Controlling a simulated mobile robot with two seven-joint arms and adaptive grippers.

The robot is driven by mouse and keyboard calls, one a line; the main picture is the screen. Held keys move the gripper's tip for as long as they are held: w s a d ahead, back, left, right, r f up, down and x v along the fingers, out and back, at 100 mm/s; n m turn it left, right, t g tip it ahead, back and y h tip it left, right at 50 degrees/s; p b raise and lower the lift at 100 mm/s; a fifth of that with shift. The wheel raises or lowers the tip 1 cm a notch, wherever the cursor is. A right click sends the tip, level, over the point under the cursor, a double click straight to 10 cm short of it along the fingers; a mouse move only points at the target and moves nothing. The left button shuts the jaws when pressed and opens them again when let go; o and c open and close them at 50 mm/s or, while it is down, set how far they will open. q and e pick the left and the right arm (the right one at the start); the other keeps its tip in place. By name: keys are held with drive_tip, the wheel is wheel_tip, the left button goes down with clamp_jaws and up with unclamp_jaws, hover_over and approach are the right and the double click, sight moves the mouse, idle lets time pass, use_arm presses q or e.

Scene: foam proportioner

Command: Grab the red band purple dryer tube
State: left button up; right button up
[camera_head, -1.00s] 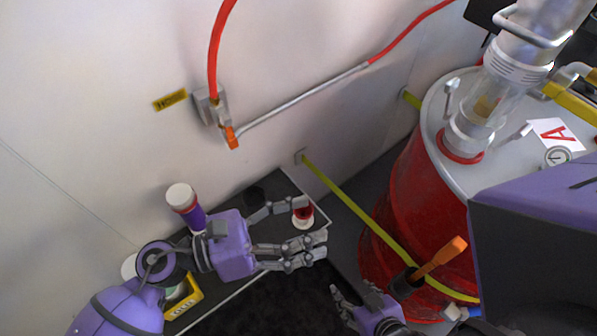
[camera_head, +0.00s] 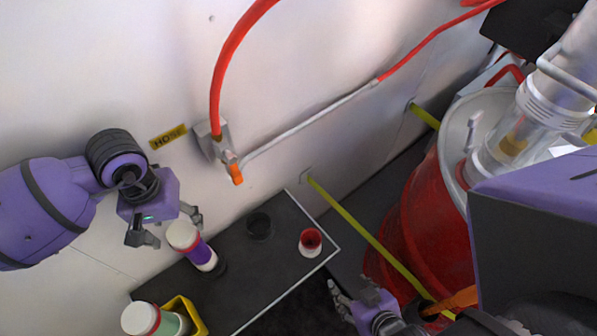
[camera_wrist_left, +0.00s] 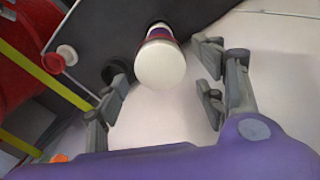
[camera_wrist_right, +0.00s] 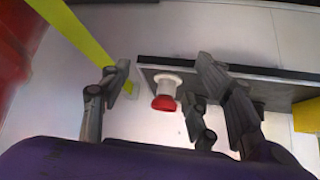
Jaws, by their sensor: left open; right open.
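The purple dryer tube (camera_head: 199,252) has a white cap and a red band below it. It stands tilted in the picture on the dark shelf, its base near a dark round spot. In the left wrist view the tube's white cap (camera_wrist_left: 160,66) faces the camera, ahead of the gap between the open fingers (camera_wrist_left: 160,85). I cannot tell if they touch it. My right gripper (camera_head: 350,302) is open and empty low in the head view; its fingers show in the right wrist view (camera_wrist_right: 150,90).
A small red-and-white piece (camera_head: 310,243) and a black round holder (camera_head: 260,226) are on the dark shelf (camera_head: 262,268). A red barrel (camera_head: 428,222) stands right.

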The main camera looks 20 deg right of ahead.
sight(197, 250)
use_arm(q)
drive_tip(key=shift+s+f, duration=0.25)
drive_tip(key=shift+f, duration=0.2)
wheel_tip(197, 250, down, 6)
drive_tip(key=shift+d+f+p, duration=0.1)
drive_tip(key=shift+f+p, duration=0.15)
drive_tip(key=shift+p, duration=0.2)
clamp_jaws()
